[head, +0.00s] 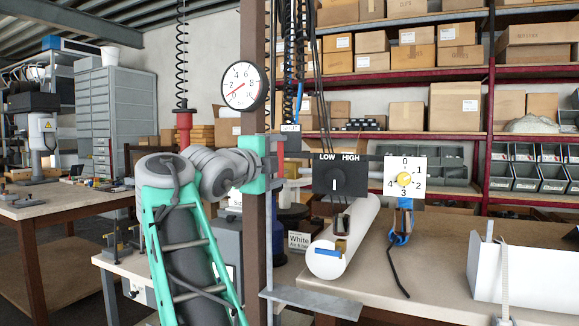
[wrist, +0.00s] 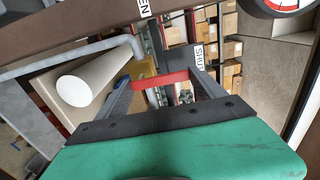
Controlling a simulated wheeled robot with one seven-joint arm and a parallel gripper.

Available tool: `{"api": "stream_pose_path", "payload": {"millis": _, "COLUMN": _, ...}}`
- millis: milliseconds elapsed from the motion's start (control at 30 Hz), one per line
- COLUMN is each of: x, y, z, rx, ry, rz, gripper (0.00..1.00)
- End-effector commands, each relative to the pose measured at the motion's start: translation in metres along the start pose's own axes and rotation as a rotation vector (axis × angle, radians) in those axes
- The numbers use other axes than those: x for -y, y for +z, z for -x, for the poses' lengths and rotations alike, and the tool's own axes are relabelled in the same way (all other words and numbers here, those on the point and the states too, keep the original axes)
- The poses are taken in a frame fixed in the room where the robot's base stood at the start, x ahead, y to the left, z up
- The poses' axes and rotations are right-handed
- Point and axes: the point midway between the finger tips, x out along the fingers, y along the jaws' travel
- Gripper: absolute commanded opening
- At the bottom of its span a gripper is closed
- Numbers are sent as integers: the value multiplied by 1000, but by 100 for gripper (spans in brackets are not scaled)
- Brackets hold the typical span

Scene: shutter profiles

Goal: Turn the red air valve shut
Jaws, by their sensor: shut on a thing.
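The red air valve's handle (wrist: 160,79) shows in the wrist view as a short red bar spanning the space between my fingers. My gripper (wrist: 163,84) is shut on it, one dark finger at each end. A "SHUT" label (wrist: 199,56) is just right of and above the handle. A partly cut-off label ending in "EN" (wrist: 144,8) is at the top. In the head view my gripper (head: 273,160) is at the brown post (head: 257,230), below the round gauge (head: 244,87).
A LOW/HIGH switch box (head: 340,180) and a white dial plate (head: 405,180) stand right of the post. A white roll (head: 343,240) lies on the bench (head: 440,268). A red fitting (head: 183,125) hangs on a coiled hose behind my arm.

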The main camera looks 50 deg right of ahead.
Motion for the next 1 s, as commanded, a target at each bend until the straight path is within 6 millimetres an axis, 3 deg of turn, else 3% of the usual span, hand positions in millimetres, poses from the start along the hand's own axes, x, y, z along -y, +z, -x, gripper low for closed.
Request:
{"api": "stream_pose_path", "payload": {"millis": 467, "x": 0, "y": 4, "z": 3, "rx": 9, "ry": 2, "rz": -15, "gripper": 6}}
{"api": "stream_pose_path", "payload": {"millis": 500, "x": -1, "y": 4, "z": 3, "rx": 9, "ry": 2, "rz": -15, "gripper": 81}}
{"api": "stream_pose_path", "payload": {"millis": 733, "x": 0, "y": 3, "z": 2, "rx": 7, "ry": 1, "rz": -13, "gripper": 100}}
{"api": "stream_pose_path", "payload": {"millis": 1000, "x": 0, "y": 3, "z": 5, "rx": 8, "ry": 0, "rz": -13, "gripper": 100}}
